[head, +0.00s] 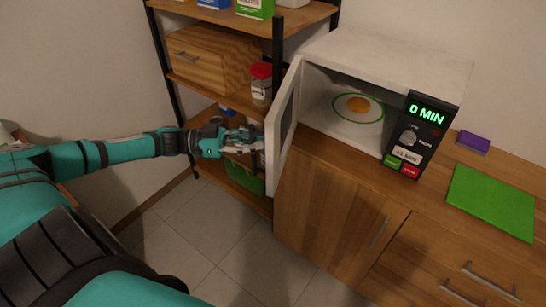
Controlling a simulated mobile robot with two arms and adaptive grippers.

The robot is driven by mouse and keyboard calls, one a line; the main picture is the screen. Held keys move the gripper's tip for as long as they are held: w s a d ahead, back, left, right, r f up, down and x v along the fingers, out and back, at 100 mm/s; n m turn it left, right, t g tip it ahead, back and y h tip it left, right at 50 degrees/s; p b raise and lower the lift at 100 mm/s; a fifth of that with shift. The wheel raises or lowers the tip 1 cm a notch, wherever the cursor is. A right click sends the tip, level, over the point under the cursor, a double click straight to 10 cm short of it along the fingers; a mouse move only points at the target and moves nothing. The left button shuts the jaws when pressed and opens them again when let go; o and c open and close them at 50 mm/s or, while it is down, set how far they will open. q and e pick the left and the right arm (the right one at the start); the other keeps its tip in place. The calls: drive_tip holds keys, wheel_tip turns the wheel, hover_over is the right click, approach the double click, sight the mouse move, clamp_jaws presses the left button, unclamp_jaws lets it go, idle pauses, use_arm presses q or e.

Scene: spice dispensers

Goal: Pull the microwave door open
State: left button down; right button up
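The white microwave (385,62) stands on the wooden counter with its door (283,130) swung wide open to the left. My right gripper is out of view.
A shelf rack (277,60) with a wooden drawer box (213,60) and a red-lidded jar (261,83) stands left of the door, close to my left arm. A green board (492,202) and a purple sponge-like block (473,143) lie on the counter at right.

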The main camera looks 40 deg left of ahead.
use_arm(q)
drive_tip(key=a+g+b, duration=0.1)
drive_tip(key=a+b, duration=0.2)
drive_tip(key=a, duration=0.5)
drive_tip(key=shift+s+a+f+m+h+b, duration=0.2)
drive_tip(key=shift+s+a+m+h+b, duration=0.1)
drive_tip(key=shift+s+a+m+b, duration=0.1)
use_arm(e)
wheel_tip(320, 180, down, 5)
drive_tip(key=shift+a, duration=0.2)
use_arm(q)
drive_tip(key=c, duration=1.9)
unclamp_jaws()
drive_tip(key=o, duration=0.4)
drive_tip(key=shift+s+a+r, duration=0.15)
drive_tip(key=shift+s, duration=0.1)
drive_tip(key=shift+o, duration=1.1)
drive_tip(key=shift+w, duration=0.15)
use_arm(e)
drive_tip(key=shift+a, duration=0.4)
